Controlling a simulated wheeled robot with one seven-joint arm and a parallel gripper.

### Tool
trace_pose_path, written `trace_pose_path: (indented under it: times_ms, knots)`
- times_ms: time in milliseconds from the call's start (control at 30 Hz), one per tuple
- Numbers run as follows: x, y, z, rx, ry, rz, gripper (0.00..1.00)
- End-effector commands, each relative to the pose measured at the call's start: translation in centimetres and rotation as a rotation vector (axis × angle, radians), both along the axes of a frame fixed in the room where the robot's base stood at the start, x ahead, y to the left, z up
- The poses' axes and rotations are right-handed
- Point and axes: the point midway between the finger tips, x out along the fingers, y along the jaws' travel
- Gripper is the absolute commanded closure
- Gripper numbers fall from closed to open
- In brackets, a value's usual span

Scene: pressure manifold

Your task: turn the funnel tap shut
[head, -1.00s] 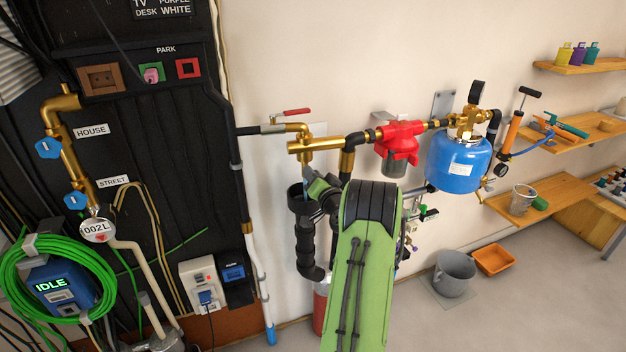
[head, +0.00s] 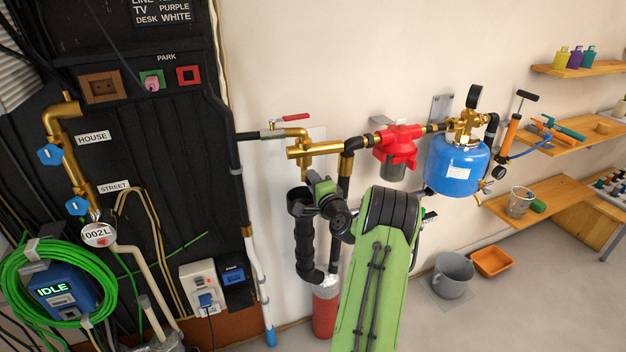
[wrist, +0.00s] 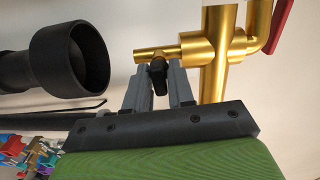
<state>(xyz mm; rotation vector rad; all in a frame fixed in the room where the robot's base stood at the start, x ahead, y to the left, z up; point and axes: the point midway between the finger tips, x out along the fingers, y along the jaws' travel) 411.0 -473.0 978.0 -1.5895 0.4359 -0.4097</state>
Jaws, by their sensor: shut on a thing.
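The brass funnel tap (wrist: 150,54) shows in the wrist view as a side spout on an upright brass pipe, with a small black handle (wrist: 158,78). My gripper (wrist: 159,66) is shut on this handle, one grey finger on each side. In the head view the brass tap body (head: 312,150) is on the wall above the black funnel (head: 297,203). There my own wrist and green arm hide the fingers and the handle. The funnel's open mouth also shows left of the gripper in the wrist view (wrist: 60,57), apart from it.
A red-handled valve (head: 293,118) sits just above the tap. To the right are a red filter housing (head: 398,138) and a blue tank (head: 456,164). A black drain pipe (head: 305,245) runs below the funnel. The floor at right holds a grey bucket (head: 452,274).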

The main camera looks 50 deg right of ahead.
Motion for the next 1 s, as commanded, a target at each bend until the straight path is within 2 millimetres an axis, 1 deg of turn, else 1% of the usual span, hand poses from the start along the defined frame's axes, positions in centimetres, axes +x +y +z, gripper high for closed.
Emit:
trace_pose_path:
  times_ms: [267, 700, 733, 800, 833, 1000]
  knots:
    - [-0.04, -0.04, -0.05, 0.060, -0.034, -0.002, 1.00]
    - [-0.05, -0.05, -0.10, 0.067, -0.039, -0.002, 1.00]
    - [-0.05, -0.05, -0.10, 0.067, -0.039, -0.002, 0.75]
    - [-0.05, -0.05, -0.10, 0.067, -0.039, -0.002, 0.65]
    - [-0.04, -0.04, -0.10, 0.067, -0.039, -0.002, 0.61]
    - [-0.03, -0.02, -0.08, 0.066, -0.039, -0.001, 0.61]
